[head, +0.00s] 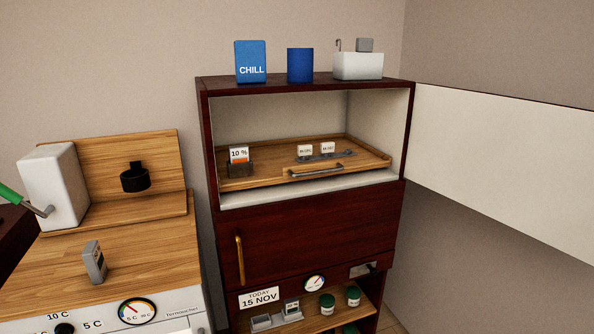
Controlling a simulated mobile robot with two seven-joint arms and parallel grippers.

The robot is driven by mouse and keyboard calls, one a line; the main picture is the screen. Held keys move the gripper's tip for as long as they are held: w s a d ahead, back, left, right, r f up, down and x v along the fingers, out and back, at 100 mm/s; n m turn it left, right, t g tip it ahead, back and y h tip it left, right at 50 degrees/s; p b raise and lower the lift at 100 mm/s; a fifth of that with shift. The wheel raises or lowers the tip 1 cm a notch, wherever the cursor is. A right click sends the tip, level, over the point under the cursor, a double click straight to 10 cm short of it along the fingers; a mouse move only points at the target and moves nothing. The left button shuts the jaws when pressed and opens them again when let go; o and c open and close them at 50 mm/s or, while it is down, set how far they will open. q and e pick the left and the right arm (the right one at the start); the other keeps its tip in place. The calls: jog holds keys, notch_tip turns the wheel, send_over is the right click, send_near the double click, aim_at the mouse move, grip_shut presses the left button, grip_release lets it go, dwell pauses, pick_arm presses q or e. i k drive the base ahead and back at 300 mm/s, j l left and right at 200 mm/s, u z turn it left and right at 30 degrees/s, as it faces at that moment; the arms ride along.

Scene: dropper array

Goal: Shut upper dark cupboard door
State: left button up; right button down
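The dark red-brown cupboard (308,83) stands in the middle of the head view. Its upper compartment is open. The upper door (505,165) is swung wide out to the right from the compartment's right edge, its pale inner face showing; its far end runs out of the picture. Inside the compartment is a wooden tray (255,180) with a metal handle, carrying a small 10 % label card (239,155) and two small labelled items (316,151). A lower door (315,235) with a brass handle (240,258) is shut. Neither gripper is in view.
On the cupboard top stand a blue CHILL box (250,62), a blue cylinder (300,65) and a white bin (358,66). An open shelf (345,312) below holds jars. A wooden counter (130,260) with a white block (55,187) stands left.

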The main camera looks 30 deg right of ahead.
aim_at(526, 166)
jog(key=l+z, duration=0.15)
jog(key=z, duration=2.15)
jog(key=i+j, duration=0.05)
jog(key=j, duration=0.05)
